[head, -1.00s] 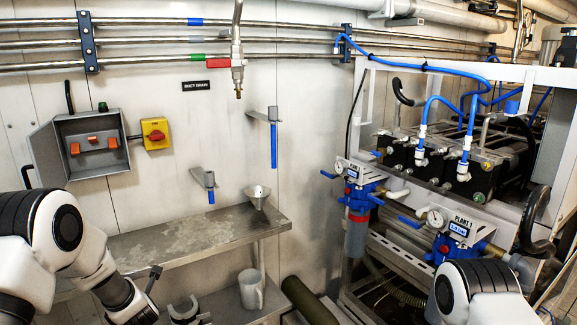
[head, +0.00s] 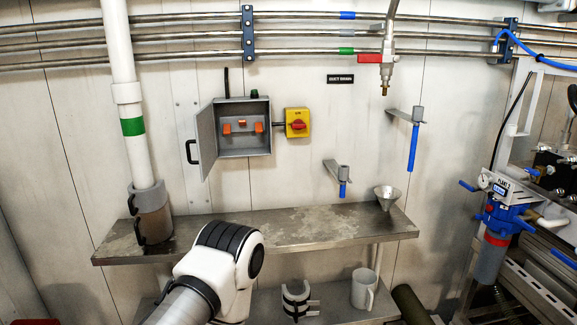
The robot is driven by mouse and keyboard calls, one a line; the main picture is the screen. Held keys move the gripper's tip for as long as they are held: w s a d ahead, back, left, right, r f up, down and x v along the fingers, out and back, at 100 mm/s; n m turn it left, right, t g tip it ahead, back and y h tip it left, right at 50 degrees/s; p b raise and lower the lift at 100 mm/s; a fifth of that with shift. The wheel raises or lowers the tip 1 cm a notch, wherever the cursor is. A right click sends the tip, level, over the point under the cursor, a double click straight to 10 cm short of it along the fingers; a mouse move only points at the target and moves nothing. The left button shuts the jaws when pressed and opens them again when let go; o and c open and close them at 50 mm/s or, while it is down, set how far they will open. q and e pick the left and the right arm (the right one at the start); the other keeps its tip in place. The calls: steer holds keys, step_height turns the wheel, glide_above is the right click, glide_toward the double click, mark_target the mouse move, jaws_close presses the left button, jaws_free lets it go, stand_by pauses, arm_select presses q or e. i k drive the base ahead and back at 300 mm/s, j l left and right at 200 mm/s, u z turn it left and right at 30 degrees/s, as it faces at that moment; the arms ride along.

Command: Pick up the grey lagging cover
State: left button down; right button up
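A grey cylindrical cover (head: 152,214) with black handles on its side is wrapped around the foot of the white vertical pipe (head: 122,60), at the left end of the upper steel shelf (head: 300,228). It looks like the lagging cover. A grey C-shaped piece (head: 296,300) with dark marks stands on the lower shelf; I cannot tell for sure what it is. A white and black joint of my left arm shows in front of the shelves, right of the cover and apart from it in the picture. Neither of my grippers shows in the head view.
A grey jug (head: 364,289) stands on the lower shelf, and a funnel (head: 387,197) is at the upper shelf's right end. An open grey box (head: 240,135) and a yellow switch (head: 297,123) are on the wall. A dark green cylinder (head: 410,304) leans low at right.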

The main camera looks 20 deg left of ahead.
mark_target(153, 200)
steer(key=i+j+u, duration=0.15)
steer(key=j, duration=0.25)
steer(key=i+j+u, duration=0.1)
steer(key=j, duration=0.35)
steer(key=i+j+u, duration=0.15)
steer(key=j, duration=0.2)
steer(key=i+j+u, duration=0.1)
steer(key=j, duration=0.3)
steer(key=i, duration=0.1)
